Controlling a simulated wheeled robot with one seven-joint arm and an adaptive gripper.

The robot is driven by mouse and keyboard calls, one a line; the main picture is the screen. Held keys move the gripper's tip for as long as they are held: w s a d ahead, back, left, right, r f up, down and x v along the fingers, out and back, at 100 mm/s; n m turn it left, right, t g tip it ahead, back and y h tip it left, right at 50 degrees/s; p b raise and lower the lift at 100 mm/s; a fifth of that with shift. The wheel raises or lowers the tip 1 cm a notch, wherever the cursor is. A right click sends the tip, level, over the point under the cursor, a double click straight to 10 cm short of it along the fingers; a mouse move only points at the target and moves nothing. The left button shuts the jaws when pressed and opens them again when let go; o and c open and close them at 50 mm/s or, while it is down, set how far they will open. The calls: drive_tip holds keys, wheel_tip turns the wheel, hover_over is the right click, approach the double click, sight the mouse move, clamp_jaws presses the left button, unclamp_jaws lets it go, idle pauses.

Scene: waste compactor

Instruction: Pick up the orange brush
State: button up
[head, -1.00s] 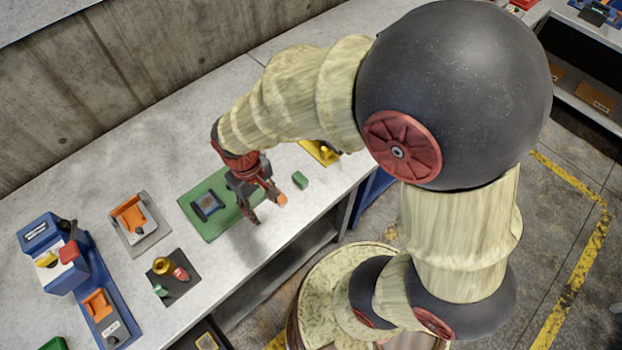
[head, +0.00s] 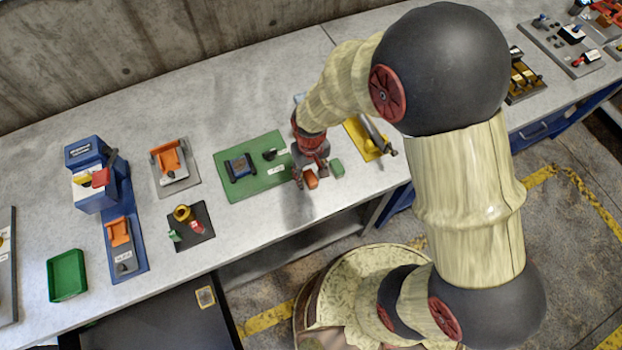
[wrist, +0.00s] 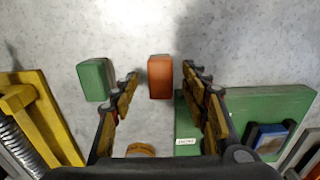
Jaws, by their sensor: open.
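The orange brush (head: 311,179) looks like a small orange block on the grey worktop, between the green board and a small green block. In the wrist view the orange brush (wrist: 160,77) lies between the two fingertips, nearer the right one, with its near end visible. My gripper (head: 304,184) is open and points down at the brush; its fingers partly cover the brush in the head view. In the wrist view my gripper (wrist: 162,75) has its fingers spread on both sides. I cannot tell how far the fingertips are above the worktop.
The small green block (wrist: 95,79) stands just outside the left finger. The green board (wrist: 260,105) with a blue-framed piece lies close on the right. A yellow fixture (wrist: 42,115) with a spring is at the left. Bare worktop (wrist: 230,40) lies beyond the brush.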

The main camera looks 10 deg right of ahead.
drive_tip(key=shift+f, duration=0.85)
drive_tip(key=shift+c, duration=0.5)
clamp_jaws()
